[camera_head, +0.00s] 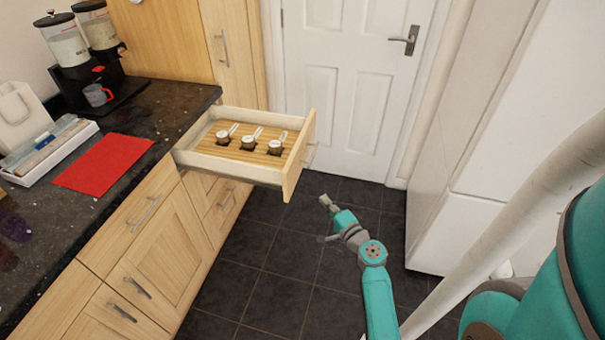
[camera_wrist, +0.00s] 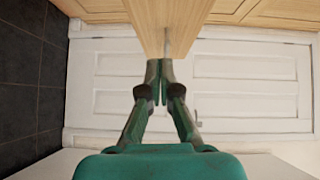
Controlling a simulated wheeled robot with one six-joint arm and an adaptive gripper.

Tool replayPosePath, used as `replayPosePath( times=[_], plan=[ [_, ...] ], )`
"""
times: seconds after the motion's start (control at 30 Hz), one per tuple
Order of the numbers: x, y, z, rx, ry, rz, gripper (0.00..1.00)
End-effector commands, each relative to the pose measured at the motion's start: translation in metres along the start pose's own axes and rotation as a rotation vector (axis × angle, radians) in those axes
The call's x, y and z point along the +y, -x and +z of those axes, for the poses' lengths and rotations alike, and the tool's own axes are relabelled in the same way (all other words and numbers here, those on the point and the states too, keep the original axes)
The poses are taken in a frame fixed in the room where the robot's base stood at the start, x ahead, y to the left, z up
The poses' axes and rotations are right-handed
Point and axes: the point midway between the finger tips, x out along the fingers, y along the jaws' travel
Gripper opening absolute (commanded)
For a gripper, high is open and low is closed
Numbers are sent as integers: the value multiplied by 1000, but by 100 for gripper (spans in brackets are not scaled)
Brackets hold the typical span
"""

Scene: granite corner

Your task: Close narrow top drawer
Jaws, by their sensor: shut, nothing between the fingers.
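The narrow top drawer (camera_head: 232,169) is pulled well out from the wooden base cabinet under the counter. Several small cups with handles lie on its slatted wooden insert. Its front panel (camera_head: 300,155) faces right, with a metal handle on the outer face. My gripper (camera_head: 325,200) is in front of and to the right of the drawer front, shut and empty. In the wrist view, my shut fingertips (camera_wrist: 160,62) are close to the drawer front (camera_wrist: 155,20) and its handle (camera_wrist: 167,42). I cannot tell whether they touch.
The dark counter (camera_head: 150,105) holds a red mat (camera_head: 104,163), a white tray (camera_head: 45,152) and a drinks dispenser (camera_head: 85,50). A white door (camera_head: 345,85) stands behind, and a white appliance (camera_head: 465,220) at right. Dark floor tiles (camera_head: 285,260) are clear between.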

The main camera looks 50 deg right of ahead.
Motion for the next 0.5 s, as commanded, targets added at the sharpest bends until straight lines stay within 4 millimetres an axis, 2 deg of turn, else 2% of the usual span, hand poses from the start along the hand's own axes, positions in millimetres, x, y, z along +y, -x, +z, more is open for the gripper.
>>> replayPosePath(
  times=[0.03, 0.13, 0.33, 0.5],
  plan=[
    [-6, -5, -11, 5, -16, -16, 0],
    [-10, -9, -20, 7, -36, -33, 0],
    [-13, -25, -21, 4, -40, -38, 0],
    [-14, -54, -21, 3, -40, -39, 0]
  ],
)
